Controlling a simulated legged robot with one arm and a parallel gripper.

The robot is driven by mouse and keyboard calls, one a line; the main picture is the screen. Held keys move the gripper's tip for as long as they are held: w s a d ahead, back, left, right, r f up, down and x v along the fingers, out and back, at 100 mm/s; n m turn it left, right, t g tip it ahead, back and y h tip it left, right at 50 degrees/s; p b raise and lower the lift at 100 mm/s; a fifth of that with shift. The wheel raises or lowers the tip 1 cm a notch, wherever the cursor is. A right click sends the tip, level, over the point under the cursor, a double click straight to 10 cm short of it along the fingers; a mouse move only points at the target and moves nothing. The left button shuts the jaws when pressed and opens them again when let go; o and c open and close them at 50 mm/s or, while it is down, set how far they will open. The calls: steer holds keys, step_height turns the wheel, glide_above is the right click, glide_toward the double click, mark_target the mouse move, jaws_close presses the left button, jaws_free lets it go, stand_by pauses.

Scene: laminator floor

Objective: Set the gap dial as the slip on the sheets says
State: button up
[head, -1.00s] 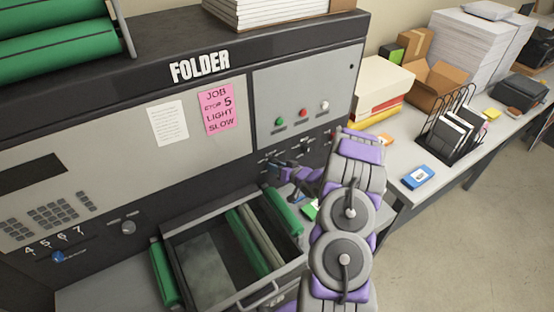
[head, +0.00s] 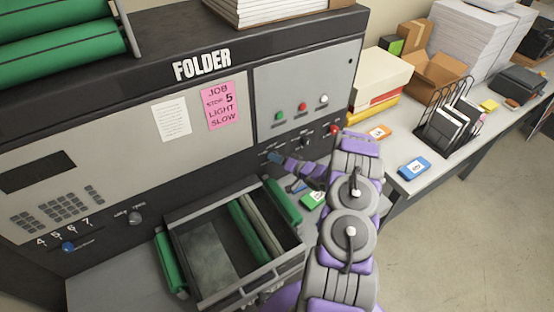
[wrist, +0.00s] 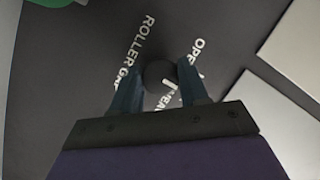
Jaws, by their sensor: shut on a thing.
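The gap dial (wrist: 159,74) is a small dark round knob on the dark panel in the wrist view. The words "ROLLER GAP" and "OPEN" show beside it, with other lettering partly hidden by my fingers. My gripper (wrist: 158,86) is shut on the dial, one finger on each side. In the head view my gripper (head: 275,158) is at the folder's lower dark strip, hiding the dial. The dial's setting is not clear.
An open tray (head: 188,232) with green rollers juts out below my gripper. A blue knob (head: 68,246) sits under the numbers 4 to 7 at left. A red knob (head: 334,130) is right of my gripper. A side table (head: 395,192) holds boxes and paper.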

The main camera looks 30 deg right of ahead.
steer(key=shift+d+r, duration=0.15)
steer(key=shift+d, duration=0.05)
steer(key=o, duration=0.7)
steer(key=shift+c, duration=0.2)
steer(key=o, duration=0.4)
steer(key=shift+d, duration=0.1)
steer(key=shift+s, duration=0.1)
steer(key=b+v, duration=0.2)
steer(key=v, duration=1.5)
steer(key=shift+d+f, duration=0.1)
steer(key=shift+f, duration=0.15)
